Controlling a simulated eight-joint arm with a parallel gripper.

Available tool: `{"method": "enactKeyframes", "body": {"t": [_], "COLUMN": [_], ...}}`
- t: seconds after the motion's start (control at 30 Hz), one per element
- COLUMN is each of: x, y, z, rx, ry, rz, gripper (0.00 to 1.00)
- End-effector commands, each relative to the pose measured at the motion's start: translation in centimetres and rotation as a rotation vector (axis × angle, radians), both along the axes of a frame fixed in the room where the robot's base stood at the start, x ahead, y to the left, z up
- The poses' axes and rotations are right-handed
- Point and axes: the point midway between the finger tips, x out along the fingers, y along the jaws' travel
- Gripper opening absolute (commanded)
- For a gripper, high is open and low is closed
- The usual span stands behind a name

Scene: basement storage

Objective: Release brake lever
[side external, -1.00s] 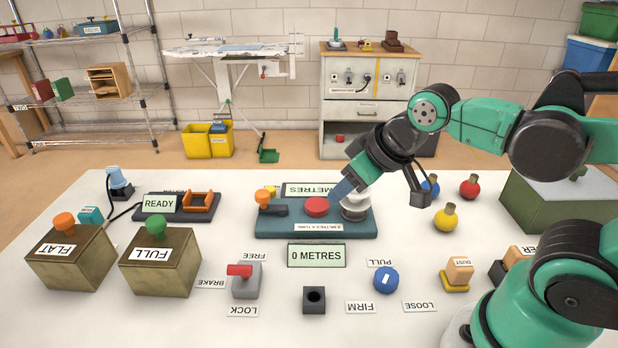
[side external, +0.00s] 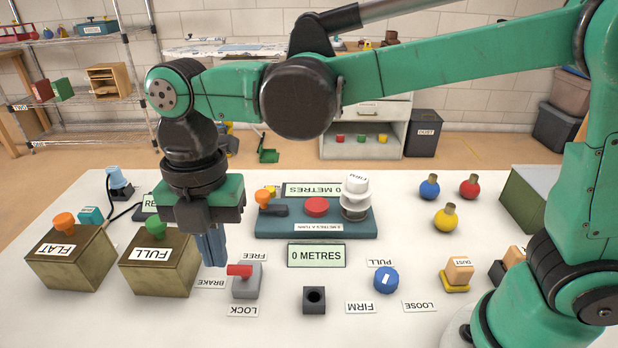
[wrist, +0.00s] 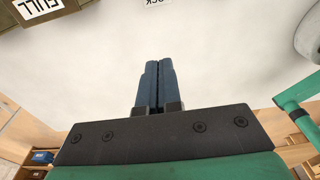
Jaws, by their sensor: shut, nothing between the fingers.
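The brake lever has a red handle (side external: 240,270) on a grey base (side external: 247,288). The handle points left in the side view, with the FREE label (side external: 253,256) behind it, LOCK (side external: 243,311) in front and BRAKE (side external: 210,283) to its left. I cannot tell which label the handle is set to. My gripper (side external: 214,262) points down just left of the red handle, above the table; whether it touches the handle is unclear. Its blue fingers (wrist: 159,66) are together and empty in the wrist view. The lever does not show in the wrist view; part of the LOCK label (wrist: 158,2) does.
The FULL box (side external: 160,273) with a green knob stands close left of my gripper. The FLAT box (side external: 68,268) is further left. A blue-green base (side external: 315,247) with a red button is behind right. A black socket block (side external: 314,301) and a blue knob (side external: 385,280) are to the right.

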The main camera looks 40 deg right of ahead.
Motion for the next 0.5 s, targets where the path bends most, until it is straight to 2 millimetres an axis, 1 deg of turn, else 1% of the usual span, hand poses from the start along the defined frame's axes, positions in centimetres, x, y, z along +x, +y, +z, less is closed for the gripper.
{"method": "enactKeyframes", "body": {"t": [0.33, 0.43, 0.5], "x": [0.0, 0.0, 0.0], "y": [0.0, 0.1, 0.1], "z": [-0.2, -0.9, -1.8], "rx": [0.001, 0.000, 0.000], "ry": [-0.001, -0.001, -0.001], "rz": [0.000, -0.001, -0.001], "gripper": [0.00, 0.00, 0.00]}}
